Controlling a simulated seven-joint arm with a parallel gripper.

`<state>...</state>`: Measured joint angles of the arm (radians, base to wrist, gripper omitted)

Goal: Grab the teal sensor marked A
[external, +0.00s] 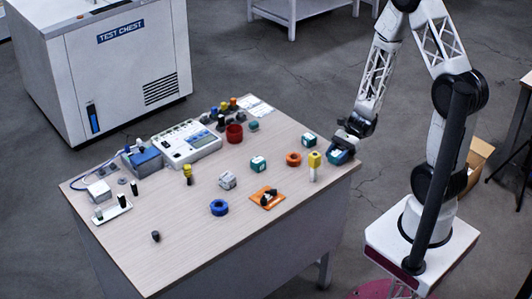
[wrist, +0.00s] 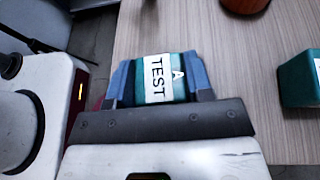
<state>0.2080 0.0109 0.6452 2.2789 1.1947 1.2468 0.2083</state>
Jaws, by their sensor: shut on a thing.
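My gripper (external: 343,148) is at the right edge of the table, low over or at the tabletop. In the wrist view its blue fingers (wrist: 160,78) are closed on both sides of a teal sensor (wrist: 180,90). The sensor has a white label reading TEST and a mark A on its top. In the external view the sensor shows only as a small teal patch, mostly hidden by the fingers. I cannot tell whether it touches the table.
Other teal blocks stand on the table (external: 185,260), one near the gripper (external: 309,140) and one further left (external: 258,164). A yellow-topped piece (external: 314,160) and an orange ring (external: 293,159) are close by.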

